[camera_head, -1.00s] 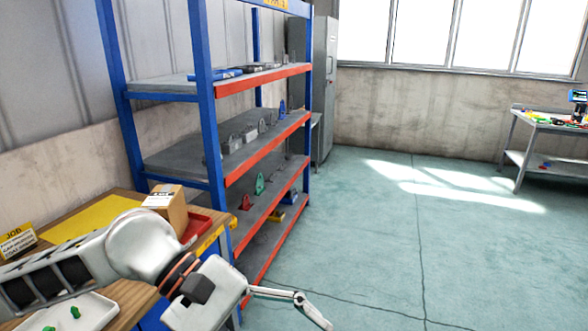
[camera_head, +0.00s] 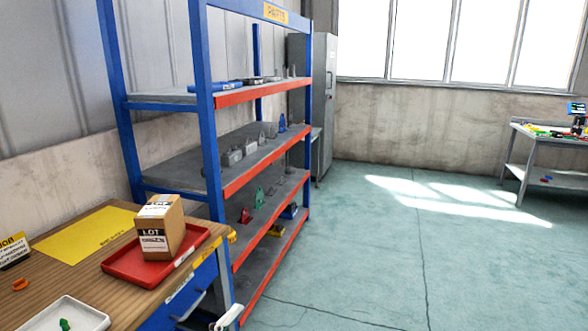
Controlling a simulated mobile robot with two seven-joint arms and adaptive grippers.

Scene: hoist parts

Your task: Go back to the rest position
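My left gripper (camera_head: 228,317) shows only as a small pale piece at the bottom edge, in front of the workbench's blue side. Most of it is out of the picture, so I cannot tell whether it is open or shut, or whether it holds anything. My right gripper is not in view. The wooden workbench (camera_head: 75,262) at the lower left is no longer covered by my arm. A cardboard box (camera_head: 161,228) with a LOT label stands in a red tray (camera_head: 125,270) on it. A white tray (camera_head: 85,316) holding a green part (camera_head: 65,325) is at the near edge.
A blue shelf rack (camera_head: 205,150) with orange-red beams holds several small parts beside the bench. A grey cabinet (camera_head: 325,100) stands behind it. A second table (camera_head: 545,135) is at the far right. The floor (camera_head: 400,250) between is clear.

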